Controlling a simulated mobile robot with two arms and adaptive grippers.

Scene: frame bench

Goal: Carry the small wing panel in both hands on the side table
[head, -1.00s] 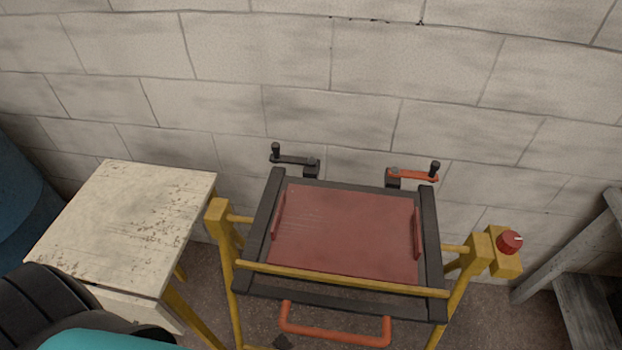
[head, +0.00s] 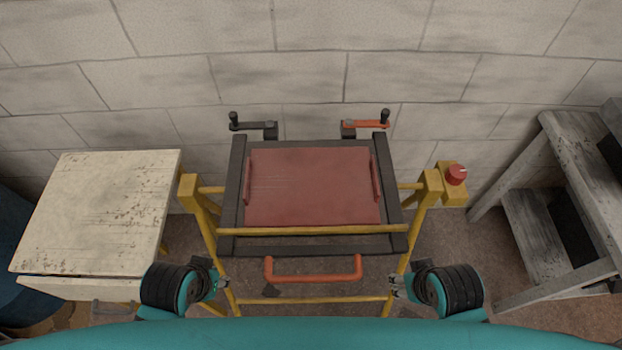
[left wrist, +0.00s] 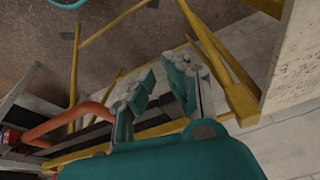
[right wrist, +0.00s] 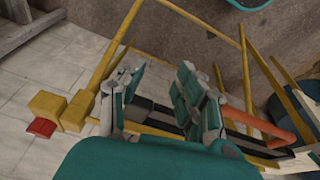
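The small wing panel is a flat red sheet (head: 314,187) with a raised red strip along its left and right sides. It lies in a dark frame on a yellow stand, centre of the head view. The side table (head: 100,205) has a worn cream top and stands left of the stand. My left gripper (head: 222,283) is open and empty, in front of the stand's left side; its spread fingers show in the left wrist view (left wrist: 162,80). My right gripper (head: 395,285) is open and empty at the stand's right side; its parted fingers show in the right wrist view (right wrist: 158,82).
An orange handle (head: 313,271) juts from the frame's front. Behind are a black crank (head: 254,127) and a red one (head: 366,125). A red knob (head: 456,175) sits on the stand's right post. A grey wooden shelf (head: 545,230) stands right. The side table's top is bare.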

